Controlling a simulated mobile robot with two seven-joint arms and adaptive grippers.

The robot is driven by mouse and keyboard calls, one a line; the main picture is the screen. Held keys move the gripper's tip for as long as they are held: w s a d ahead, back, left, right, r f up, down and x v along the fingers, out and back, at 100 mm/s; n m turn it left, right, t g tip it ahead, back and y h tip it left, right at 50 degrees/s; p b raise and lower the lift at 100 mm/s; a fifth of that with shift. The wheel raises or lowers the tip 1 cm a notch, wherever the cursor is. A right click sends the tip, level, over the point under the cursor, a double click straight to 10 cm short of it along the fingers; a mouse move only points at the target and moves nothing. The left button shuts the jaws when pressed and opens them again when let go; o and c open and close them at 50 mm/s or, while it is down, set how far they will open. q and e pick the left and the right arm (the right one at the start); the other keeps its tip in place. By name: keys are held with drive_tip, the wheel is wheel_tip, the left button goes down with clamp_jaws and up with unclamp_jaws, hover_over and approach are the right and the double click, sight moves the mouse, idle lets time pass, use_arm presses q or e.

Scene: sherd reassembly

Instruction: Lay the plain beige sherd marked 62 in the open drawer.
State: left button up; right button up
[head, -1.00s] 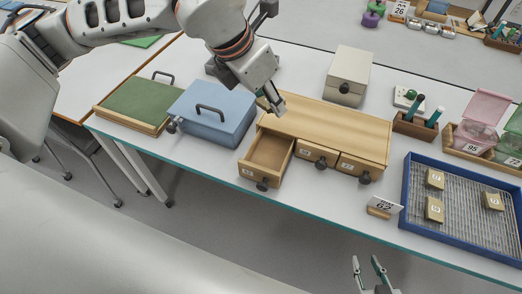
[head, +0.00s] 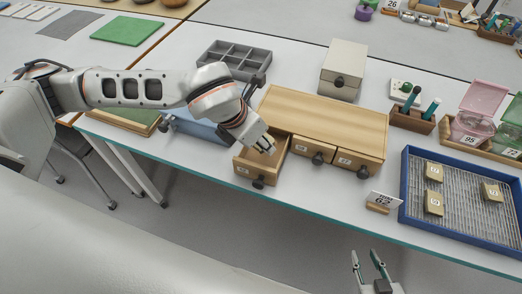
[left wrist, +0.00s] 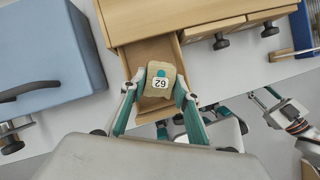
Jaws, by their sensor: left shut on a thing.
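The beige sherd marked 62 (left wrist: 158,90) shows in the left wrist view with its white label facing up and a teal patch beside it. My left gripper (left wrist: 155,86) is shut on it, one finger on each side. In that view the sherd overlaps the open drawer (left wrist: 148,50); the height between them is hard to judge. In the head view my left gripper (head: 265,147) is over the open drawer (head: 247,169), the leftmost of the wooden cabinet, and hides most of the inside. My right gripper (head: 368,262) is open and empty in front of the table.
The wooden cabinet (head: 325,115) has two shut drawers right of the open one. A blue box (head: 190,124) stands close on its left. A 62 card (head: 382,201) and a blue-rimmed tray (head: 404,185) with several sherds lie to the right. A cream box (head: 342,72) stands behind.

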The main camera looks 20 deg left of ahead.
sight(265, 158)
use_arm(q)
wheel_tip(265, 158, down, 4)
drive_tip(key=shift+b, duration=0.3)
drive_tip(key=shift+f, duration=0.2)
drive_tip(key=shift+r, duration=0.1)
drive_tip(key=shift+f+b, duration=0.35)
drive_tip(key=shift+f, duration=0.25)
drive_tip(key=shift+f, duration=0.1)
